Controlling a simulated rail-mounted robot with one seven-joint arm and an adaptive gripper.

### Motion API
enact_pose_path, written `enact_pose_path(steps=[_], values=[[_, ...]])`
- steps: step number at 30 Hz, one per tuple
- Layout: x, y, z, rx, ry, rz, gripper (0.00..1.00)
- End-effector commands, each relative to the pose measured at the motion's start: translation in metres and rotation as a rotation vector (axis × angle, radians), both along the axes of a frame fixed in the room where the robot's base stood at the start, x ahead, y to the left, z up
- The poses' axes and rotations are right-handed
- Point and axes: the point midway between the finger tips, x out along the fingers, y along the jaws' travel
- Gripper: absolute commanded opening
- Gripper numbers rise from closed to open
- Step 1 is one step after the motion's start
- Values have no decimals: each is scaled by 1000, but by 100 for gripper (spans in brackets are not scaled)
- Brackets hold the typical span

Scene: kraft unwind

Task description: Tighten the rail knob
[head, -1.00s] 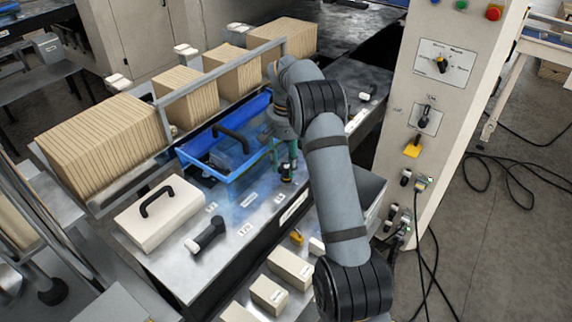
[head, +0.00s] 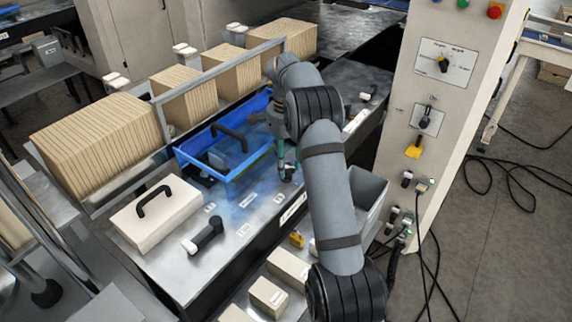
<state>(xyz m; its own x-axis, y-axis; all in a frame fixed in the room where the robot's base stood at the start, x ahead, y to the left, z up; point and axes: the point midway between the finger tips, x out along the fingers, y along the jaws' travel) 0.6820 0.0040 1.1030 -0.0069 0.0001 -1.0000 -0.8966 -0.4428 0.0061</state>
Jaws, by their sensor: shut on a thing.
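The rail knob (head: 287,174) is a small dark knob on the steel table top, just right of the blue tray. My gripper (head: 287,165) points down over it with its greenish fingers shut on it. The fingers and my forearm hide much of the knob, so I cannot tell how far it is turned.
The blue tray (head: 229,178) with a black handle lies close to the left of my gripper. A cream box with a black handle (head: 157,212) and a black-and-white lever (head: 204,236) are further left. Stacks of kraft board (head: 97,137) stand behind a grey rail (head: 215,73). A control column (head: 402,110) rises at right.

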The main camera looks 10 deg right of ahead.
Motion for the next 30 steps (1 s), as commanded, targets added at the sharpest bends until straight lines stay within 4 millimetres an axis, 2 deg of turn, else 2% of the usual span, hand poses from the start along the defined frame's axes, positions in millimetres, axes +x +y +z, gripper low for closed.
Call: enact_pose_path(steps=[1,15,30], values=[[4,1,5,1,-16,-42,10],[4,1,6,1,-18,-406,10],[4,2,6,3,-17,-532,10]])
